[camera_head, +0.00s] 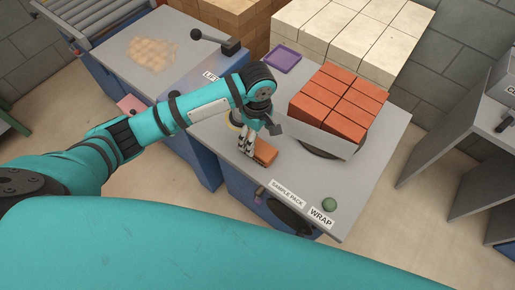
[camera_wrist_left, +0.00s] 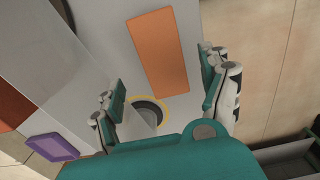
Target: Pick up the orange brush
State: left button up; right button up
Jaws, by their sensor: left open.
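The orange brush (camera_head: 266,152) lies on the grey worktop near its front left edge, seen as an orange block. In the left wrist view it is a flat orange rectangle (camera_wrist_left: 157,52) ahead of the fingers, mostly beyond the fingertips. My left gripper (camera_head: 246,148) points down just left of the brush. In the left wrist view the left gripper (camera_wrist_left: 162,70) has its fingers wide apart with nothing between them gripped. The brush's underside is hidden. My right gripper is not in view.
Stacked red bricks (camera_head: 338,103) stand on a round turntable behind a grey panel, right of the brush. A purple tray (camera_head: 282,60) lies behind. A yellow-ringed hole (camera_wrist_left: 148,113) is close to the gripper. A green button (camera_head: 329,204) sits at the front corner.

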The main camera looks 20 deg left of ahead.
aim_at(258, 146)
pick_arm(q)
jog(key=shift+s+f+p, duration=0.15)
jog(key=shift+f, duration=1.2)
jog(key=shift+s+f+p, duration=0.15)
jog(key=shift+f, duration=1.2)
jog(key=shift+d, duration=0.1)
jog(key=c, duration=1.3)
jog(key=shift+r, duration=0.1)
jog(key=shift+r, duration=0.5)
notch_tip(258, 146, up, 2)
jog(key=shift+r, duration=0.1)
jog(key=s+d, duration=0.1)
jog(key=s, duration=0.4)
jog(key=s+d+r+b, duration=0.1)
jog(key=s, duration=0.4)
jog(key=s+d, duration=0.1)
jog(key=s, duration=0.4)
jog(key=shift+s+d+r, duration=0.1)
jog(key=shift+s+r, duration=0.25)
jog(key=shift+c, duration=0.2)
